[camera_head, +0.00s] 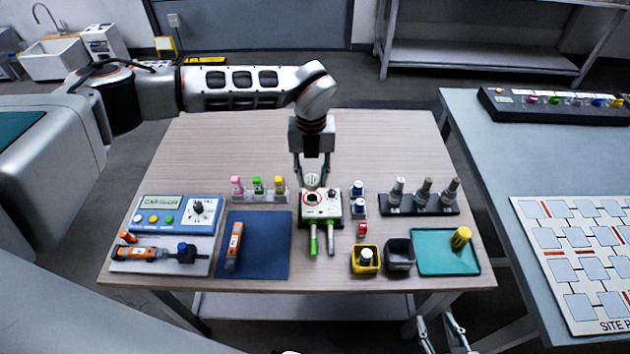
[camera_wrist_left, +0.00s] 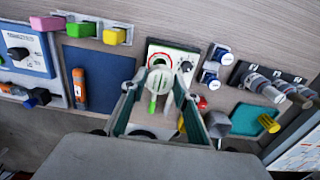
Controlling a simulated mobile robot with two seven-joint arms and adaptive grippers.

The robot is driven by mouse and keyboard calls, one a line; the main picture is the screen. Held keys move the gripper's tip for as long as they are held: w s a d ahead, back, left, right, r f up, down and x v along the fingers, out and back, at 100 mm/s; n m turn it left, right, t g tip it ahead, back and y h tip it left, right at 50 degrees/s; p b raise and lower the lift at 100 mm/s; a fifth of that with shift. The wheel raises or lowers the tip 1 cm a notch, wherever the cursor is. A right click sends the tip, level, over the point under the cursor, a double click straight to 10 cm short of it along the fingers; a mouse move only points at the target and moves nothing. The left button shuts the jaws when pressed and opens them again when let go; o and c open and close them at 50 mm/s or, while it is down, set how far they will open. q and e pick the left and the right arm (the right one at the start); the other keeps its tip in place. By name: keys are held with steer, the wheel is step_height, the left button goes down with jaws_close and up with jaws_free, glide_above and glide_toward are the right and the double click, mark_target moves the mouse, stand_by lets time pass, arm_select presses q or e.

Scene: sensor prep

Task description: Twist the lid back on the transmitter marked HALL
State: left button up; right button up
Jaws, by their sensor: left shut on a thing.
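My left gripper (camera_head: 312,180) points down over a white box with a red-ringed dial (camera_head: 333,208) near the table's middle. Its fingers are shut on a pale round piece (camera_wrist_left: 159,78), which hides part of the box. I cannot tell whether this piece is a lid or touches the box. Several grey upright cylinders (camera_head: 423,192) stand in a black rack at the right. I cannot read the word HALL on anything, so I cannot tell which thing is that transmitter. My right gripper (camera_head: 441,334) is open and empty at the bottom edge, in front of the table.
A blue mat (camera_head: 265,255) with an orange device (camera_head: 235,240), a blue-and-white instrument (camera_head: 172,216) and colored blocks (camera_head: 257,185) lie left. A yellow cup (camera_head: 356,268), a dark cup (camera_head: 400,262) and a teal tray (camera_head: 435,262) are front right. The table's back half is clear.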

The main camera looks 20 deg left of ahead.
arm_select(q)
steer(key=shift+a+f+b, duration=0.1)
steer(key=shift+f+b, duration=0.35)
steer(key=shift+f, duration=0.2)
steer(key=shift+f+b, duration=0.65)
steer(key=shift+f, duration=0.65)
steer(key=shift+f, duration=0.45)
stand_by(0.5)
steer(key=shift+f+b, duration=0.2)
steer(key=shift+b, duration=0.15)
stand_by(0.3)
steer(key=shift+f, duration=0.4)
stand_by(0.8)
